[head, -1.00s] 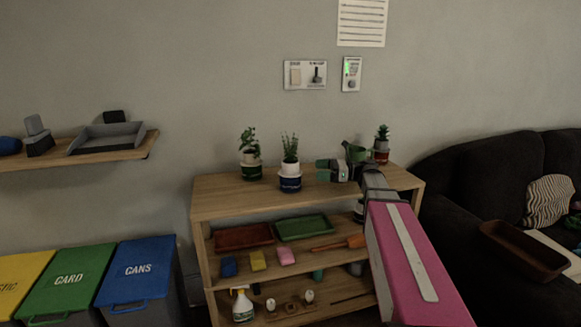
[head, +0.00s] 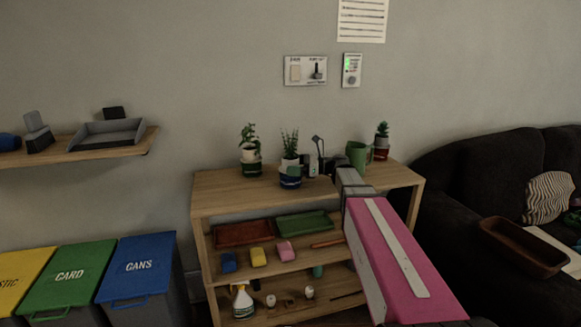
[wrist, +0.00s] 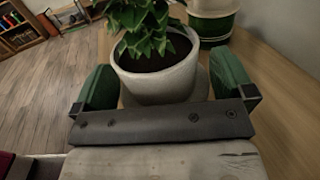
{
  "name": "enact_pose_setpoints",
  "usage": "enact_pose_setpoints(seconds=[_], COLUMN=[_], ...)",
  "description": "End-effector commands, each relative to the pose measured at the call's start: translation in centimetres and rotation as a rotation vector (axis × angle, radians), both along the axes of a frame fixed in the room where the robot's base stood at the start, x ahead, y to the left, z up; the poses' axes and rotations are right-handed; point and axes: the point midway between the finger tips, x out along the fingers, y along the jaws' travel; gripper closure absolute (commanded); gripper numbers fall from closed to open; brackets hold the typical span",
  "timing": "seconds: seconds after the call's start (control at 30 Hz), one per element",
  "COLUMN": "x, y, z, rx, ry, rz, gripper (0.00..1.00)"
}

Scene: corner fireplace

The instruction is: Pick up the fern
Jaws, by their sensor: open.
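A plant with upright narrow green leaves (head: 290,143), which I take to be the fern, stands in a white and blue pot on the wooden shelf unit's top. The wrist view shows its pale pot (wrist: 157,78) and leaves (wrist: 140,22) close up, with dark soil. My gripper (wrist: 165,76) is open, with one green finger on each side of the pot. Small gaps seem to show between fingers and pot; contact is hard to tell.
Another potted plant (head: 250,158) stands just left; its green and white pot (wrist: 211,22) is near in the wrist view. A green jug (head: 357,155) and a small potted plant (head: 381,144) stand right. The wall is behind; the shelf's left end (head: 215,187) is clear.

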Motion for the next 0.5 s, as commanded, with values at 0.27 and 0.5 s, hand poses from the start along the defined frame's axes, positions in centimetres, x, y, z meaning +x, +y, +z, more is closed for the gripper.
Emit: enact_pose_setpoints(seconds=[0.27,0.5], x=[0.03,0.02], y=[0.13,0.12], z=[0.0,0.02], rx=[0.0,0.001], ry=[0.0,0.0], rz=[-0.001,-0.001], gripper=[0.16,0.35])
